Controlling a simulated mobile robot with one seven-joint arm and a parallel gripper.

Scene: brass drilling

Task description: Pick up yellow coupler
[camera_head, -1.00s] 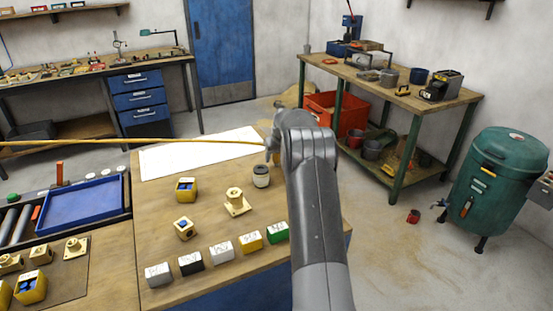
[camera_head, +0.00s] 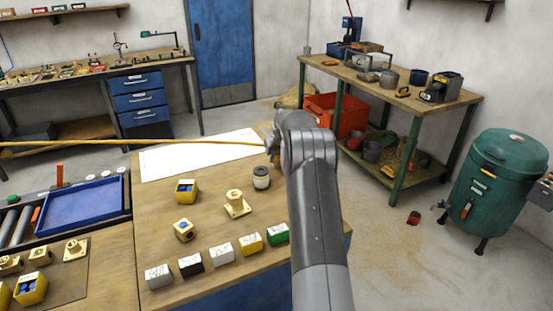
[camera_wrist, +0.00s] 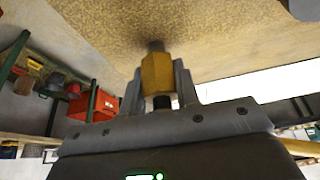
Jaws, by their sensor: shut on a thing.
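The yellow coupler (camera_wrist: 156,74) is a hex-sided yellow piece with a grey end and a dark end. It stands between the two fingers of my gripper (camera_wrist: 158,82) in the wrist view, and the fingers are shut on it. In the head view my gripper (camera_head: 272,153) is above the far right part of the workbench, largely hidden by my own arm. The coupler cannot be made out clearly there. A thin yellow hose (camera_head: 120,142) runs from the left edge to my gripper; how it joins the coupler is not clear.
A dark-and-cream cup (camera_head: 261,177) stands just below my gripper. Brass parts (camera_head: 236,204), a yellow box (camera_head: 186,190) and several coloured blocks (camera_head: 221,253) are on the bench. A white sheet (camera_head: 195,155) lies behind. A blue tray (camera_head: 85,208) is at left.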

